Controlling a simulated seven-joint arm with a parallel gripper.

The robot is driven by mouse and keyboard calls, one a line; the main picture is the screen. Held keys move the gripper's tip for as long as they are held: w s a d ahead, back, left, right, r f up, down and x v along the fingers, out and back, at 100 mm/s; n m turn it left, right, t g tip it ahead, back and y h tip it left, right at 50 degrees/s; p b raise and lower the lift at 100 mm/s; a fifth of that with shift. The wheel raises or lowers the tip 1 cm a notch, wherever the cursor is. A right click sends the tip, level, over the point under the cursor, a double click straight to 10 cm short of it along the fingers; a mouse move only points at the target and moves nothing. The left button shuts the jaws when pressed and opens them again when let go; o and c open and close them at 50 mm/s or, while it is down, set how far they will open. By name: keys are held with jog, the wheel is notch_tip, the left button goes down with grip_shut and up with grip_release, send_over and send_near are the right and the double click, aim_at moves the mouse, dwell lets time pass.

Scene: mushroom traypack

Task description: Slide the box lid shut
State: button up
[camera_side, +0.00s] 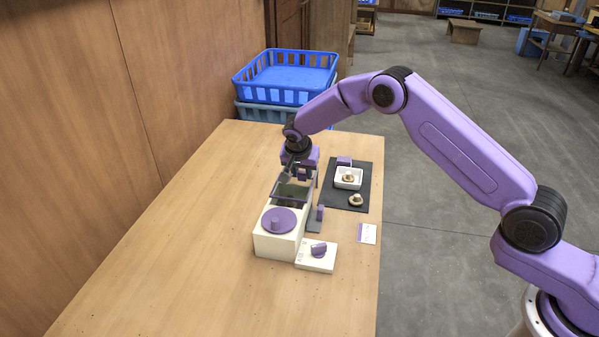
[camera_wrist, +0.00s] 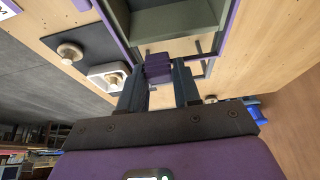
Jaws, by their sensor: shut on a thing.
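The long cream box (camera_side: 266,244) stands on the table, with a round purple disc on its near end and a dark opening behind it. In the wrist view its dark green inside (camera_wrist: 178,20) shows at the top, so the box is open there. A grey frame (camera_wrist: 208,66), apparently the lid's far end, reaches out past the opening; its panel is hard to make out. My gripper (camera_side: 300,172) is over the far end of the box. In the wrist view its fingers are closed on a purple block (camera_wrist: 158,66), seemingly the lid's handle.
Right of the box, a dark mat (camera_side: 338,197) carries a white tray (camera_side: 358,186) with a mushroom, and a loose mushroom (camera_side: 356,200). A white unit with a purple knob (camera_side: 318,250) and a card (camera_side: 367,234) are nearer. Blue crates (camera_side: 285,95) stand behind. The left table is clear.

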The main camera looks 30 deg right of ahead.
aim_at(301, 186)
jog(key=shift+s+a+f, duration=0.3)
jog(key=shift+s+a, duration=0.45)
jog(key=shift+a, duration=0.05)
jog(key=shift+s+a+f, duration=0.25)
jog(key=shift+s+a, duration=0.5)
jog(key=o, duration=0.8)
jog(key=shift+d, duration=0.2)
jog(key=shift+r, duration=0.1)
jog(key=shift+s+r, duration=0.1)
jog(key=shift+r, duration=0.15)
jog(key=shift+w+v, duration=0.2)
jog(key=shift+v, duration=1.8)
jog(key=shift+d+r, duration=0.1)
